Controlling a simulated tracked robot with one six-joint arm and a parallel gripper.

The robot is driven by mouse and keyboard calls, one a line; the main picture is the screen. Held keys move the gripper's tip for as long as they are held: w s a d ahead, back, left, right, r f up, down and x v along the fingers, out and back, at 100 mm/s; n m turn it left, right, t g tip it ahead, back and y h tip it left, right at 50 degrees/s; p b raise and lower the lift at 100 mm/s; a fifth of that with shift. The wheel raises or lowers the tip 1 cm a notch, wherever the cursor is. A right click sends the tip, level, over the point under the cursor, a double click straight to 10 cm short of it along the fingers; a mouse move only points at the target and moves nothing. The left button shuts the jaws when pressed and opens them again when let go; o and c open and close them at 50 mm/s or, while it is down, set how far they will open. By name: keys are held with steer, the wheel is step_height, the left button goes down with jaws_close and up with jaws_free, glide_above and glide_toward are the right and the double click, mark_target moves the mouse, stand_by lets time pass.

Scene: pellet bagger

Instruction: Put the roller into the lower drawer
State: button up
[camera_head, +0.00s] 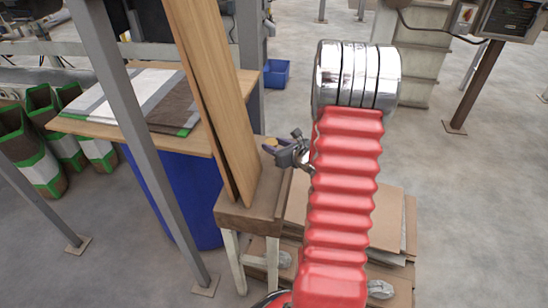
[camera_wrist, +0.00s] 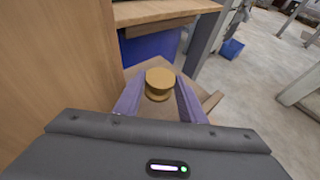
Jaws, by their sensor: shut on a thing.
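The roller (camera_wrist: 159,79) is a short tan-yellow cylinder with a wider round top, seen in the wrist view between two purple fingers. My gripper (camera_wrist: 158,92) is shut on it from both sides. In the head view my gripper (camera_head: 268,147) points left, beside the tall wooden boards and near the small wooden stand's top. There the roller is only a small yellowish spot, partly hidden by the fingers. I cannot make out a lower drawer in either view.
Tall wooden boards (camera_head: 213,85) stand on a small stand (camera_head: 262,205) with pale legs. A worktable (camera_head: 88,127) with folded sheets and a blue drum (camera_head: 180,195) are left. Flat cardboard (camera_head: 388,215) lies behind my arm. A blue bin (camera_head: 277,73) stands farther back. Open floor lies right.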

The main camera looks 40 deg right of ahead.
steer(key=shift+f, duration=0.5)
steer(key=shift+f, duration=0.15)
steer(key=shift+f, duration=1.95)
steer(key=o, duration=1.1)
steer(key=shift+f, duration=0.1)
steer(key=v, duration=1.2)
